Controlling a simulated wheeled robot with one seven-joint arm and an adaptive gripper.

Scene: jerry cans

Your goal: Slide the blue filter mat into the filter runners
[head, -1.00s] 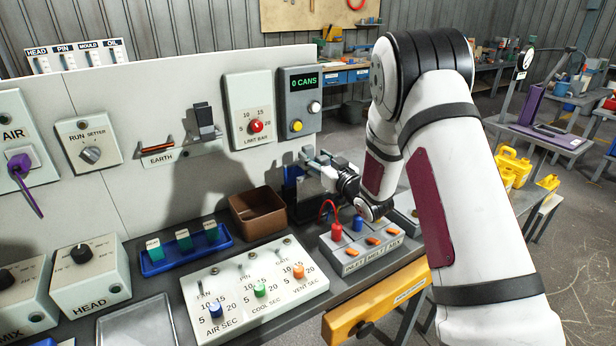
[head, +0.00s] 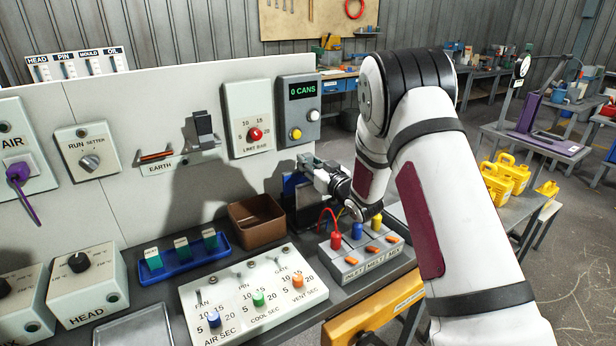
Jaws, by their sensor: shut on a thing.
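My gripper (head: 308,168) is at the far end of the bench, below the counter box and close to the backboard. It is shut on the blue filter mat (head: 291,186), which shows as a small upright blue sheet beneath and left of the fingers. The mat is at a dark holder (head: 302,212) standing on the bench, which seems to have the filter runners. I cannot tell whether the mat's lower edge is in the runners or just in front of them. My wrist hides the right side of the holder.
A brown open box (head: 257,222) stands just left of the holder. The INLET MELT MIX block (head: 362,250), with red, blue and yellow plugs and loose wires, is in front under my wrist. The backboard (head: 130,110) rises close behind.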

